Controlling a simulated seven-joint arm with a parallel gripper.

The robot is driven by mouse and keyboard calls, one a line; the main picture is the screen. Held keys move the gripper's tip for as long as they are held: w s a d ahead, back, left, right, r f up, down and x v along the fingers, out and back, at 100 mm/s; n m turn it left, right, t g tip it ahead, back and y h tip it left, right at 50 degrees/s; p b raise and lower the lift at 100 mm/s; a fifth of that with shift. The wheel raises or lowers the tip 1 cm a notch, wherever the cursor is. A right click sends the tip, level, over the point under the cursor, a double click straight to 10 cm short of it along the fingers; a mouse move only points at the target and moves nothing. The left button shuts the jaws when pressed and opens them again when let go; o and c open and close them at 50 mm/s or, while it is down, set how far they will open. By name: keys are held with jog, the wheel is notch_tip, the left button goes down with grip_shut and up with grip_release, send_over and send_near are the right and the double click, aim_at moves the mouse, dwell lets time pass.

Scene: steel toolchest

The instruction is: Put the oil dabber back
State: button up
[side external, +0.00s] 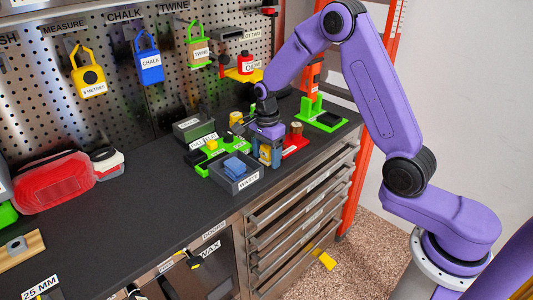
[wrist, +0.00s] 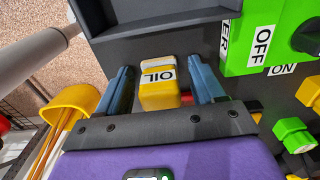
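The oil dabber (wrist: 158,82) is a yellow block with a white OIL label. In the wrist view it sits between my two blue fingers, with a visible gap on each side. My gripper (wrist: 162,88) is open around it; it also shows in the side view (side external: 267,153), pointing down at the bench near the front edge. There the dabber's yellow (side external: 265,155) shows between the fingers. Something red shows just beside the dabber in the wrist view, mostly hidden. Whether the dabber touches the bench cannot be told.
A grey waste bin (side external: 228,186) with a blue rag stands close left of my gripper. A green block (wrist: 245,40) with an OFF label is nearby. A red holder (side external: 294,145) stands to the right. A yellow cup (wrist: 75,100) holds thin sticks. The bench (side external: 130,215) is clear at left centre.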

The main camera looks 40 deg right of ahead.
aim_at(266, 146)
notch_tip(266, 146, up, 12)
jog(key=shift+r, duration=0.15)
dwell(0.6)
jog(key=s+a+r+n, duration=0.1)
jog(key=s+a+n, duration=0.3)
jog(key=s+n, duration=0.3)
jog(key=s+a+n, duration=0.4)
jog(key=s+n, duration=0.3)
jog(key=n, duration=0.1)
jog(key=s+d+f+n, duration=0.1)
jog(key=s+d+n, duration=0.1)
jog(key=s+n, duration=0.5)
jog(key=s+d+f+n, duration=0.1)
jog(key=s+d+n, duration=0.1)
jog(key=s+n, duration=0.6)
jog(key=s, duration=0.5)
jog(key=shift+s+d+f+n, duration=0.15)
jog(key=shift+s+n, duration=0.05)
jog(key=shift+n, duration=0.1)
